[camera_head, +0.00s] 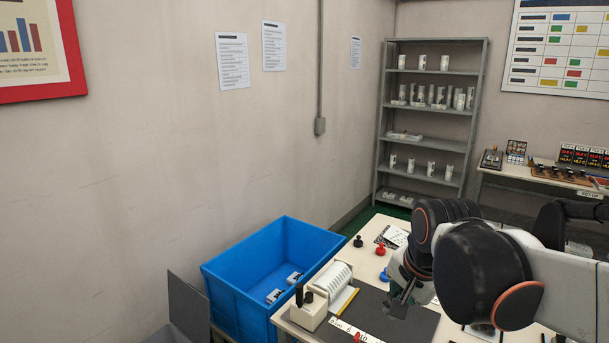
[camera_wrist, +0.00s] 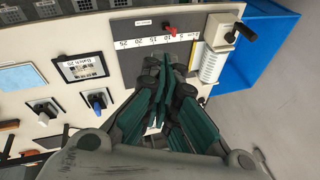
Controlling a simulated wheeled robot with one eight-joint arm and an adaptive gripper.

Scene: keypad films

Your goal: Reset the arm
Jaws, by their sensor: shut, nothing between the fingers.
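My gripper (camera_head: 401,303) is at the end of my arm, over the dark grey mat (camera_head: 424,322) on the worktable. In the wrist view its fingers (camera_wrist: 163,92) are together with nothing between them. They appear above the mat and cover part of it. Whether they touch the mat is hard to tell. My arm reaches in from the right and hides much of the table in the head view.
A white roller device (camera_head: 309,311) stands at the table's left edge. A blue crate (camera_head: 236,307) holding a few small items is left of the table. Red (camera_head: 384,275) and black (camera_head: 358,241) knobs stand behind my gripper. A grey shelf (camera_head: 432,136) is at the back.

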